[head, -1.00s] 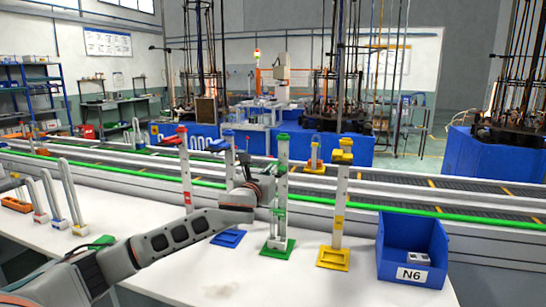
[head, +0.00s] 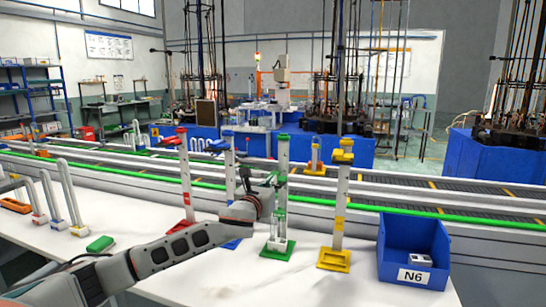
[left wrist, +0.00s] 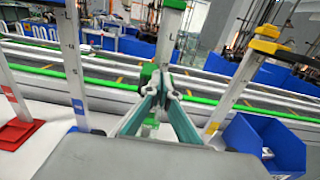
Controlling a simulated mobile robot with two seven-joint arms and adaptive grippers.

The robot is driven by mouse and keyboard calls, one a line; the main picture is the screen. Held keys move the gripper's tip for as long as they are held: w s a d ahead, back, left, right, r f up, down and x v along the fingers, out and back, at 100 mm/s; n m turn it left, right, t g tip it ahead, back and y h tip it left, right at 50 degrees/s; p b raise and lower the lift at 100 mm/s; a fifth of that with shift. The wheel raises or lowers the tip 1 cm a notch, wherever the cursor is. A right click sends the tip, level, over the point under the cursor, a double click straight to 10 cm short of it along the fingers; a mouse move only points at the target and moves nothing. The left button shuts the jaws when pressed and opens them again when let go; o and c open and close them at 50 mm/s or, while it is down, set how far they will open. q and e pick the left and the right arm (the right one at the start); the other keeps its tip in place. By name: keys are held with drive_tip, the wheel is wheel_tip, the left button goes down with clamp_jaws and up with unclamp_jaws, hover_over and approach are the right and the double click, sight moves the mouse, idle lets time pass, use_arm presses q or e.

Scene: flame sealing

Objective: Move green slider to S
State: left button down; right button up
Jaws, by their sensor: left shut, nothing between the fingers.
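My left gripper (head: 271,181) reaches the post from the left at slider height. In the left wrist view my fingers (left wrist: 165,88) are closed together and hold nothing. The green slider (left wrist: 148,72) shows just beyond them, partly hidden; I cannot tell whether they touch it. I cannot read an S mark on the green post. My right gripper is not in view.
Red (head: 186,180), blue (head: 229,165) and yellow (head: 338,205) posts flank the green one. A blue bin (head: 413,267) marked N6 stands right. A green block (head: 101,243) lies left, near U-shaped tubes (head: 72,200). A conveyor runs behind the table.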

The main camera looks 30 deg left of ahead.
use_arm(q)
wheel_tip(320, 180, down, 5)
drive_tip(key=shift+r+b, duration=0.2)
drive_tip(key=shift+b, duration=0.55)
idle(0.3)
drive_tip(key=shift+r, duration=0.1)
drive_tip(key=r+p+v, duration=0.1)
drive_tip(key=p+v, duration=0.6)
drive_tip(key=v, duration=0.3)
drive_tip(key=shift+r+p, duration=0.2)
drive_tip(key=shift+p, duration=0.1)
idle(0.9)
drive_tip(key=shift+a, duration=0.1)
